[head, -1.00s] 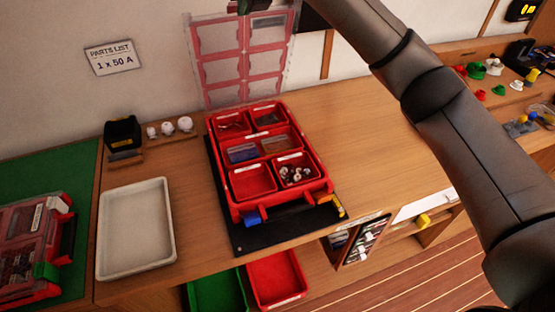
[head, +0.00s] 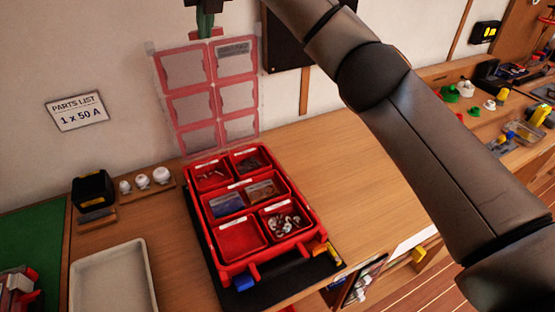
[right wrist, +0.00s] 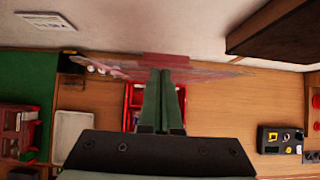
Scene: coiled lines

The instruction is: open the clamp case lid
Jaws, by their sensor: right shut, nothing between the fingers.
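The clamp case (head: 262,268) is a red box on a black mat, with several compartments holding small parts. Its lid (head: 208,95), clear with red frames, stands up steeply at the back edge of the case, so the compartments are uncovered. My right gripper (head: 207,30) is at the lid's top edge, shut and empty. In the right wrist view its green fingers (right wrist: 162,98) are together, with the lid (right wrist: 165,60) seen nearly edge-on. Whether they touch is unclear. My left gripper is out of view.
A pale empty tray (head: 112,262) lies left of the case. A black box (head: 92,187) and white knobs (head: 142,180) stand behind it. Coloured parts sit at the far right. The wooden bench (head: 320,165) right of the case is clear. A dark wall panel (head: 283,40) hangs behind my right arm.

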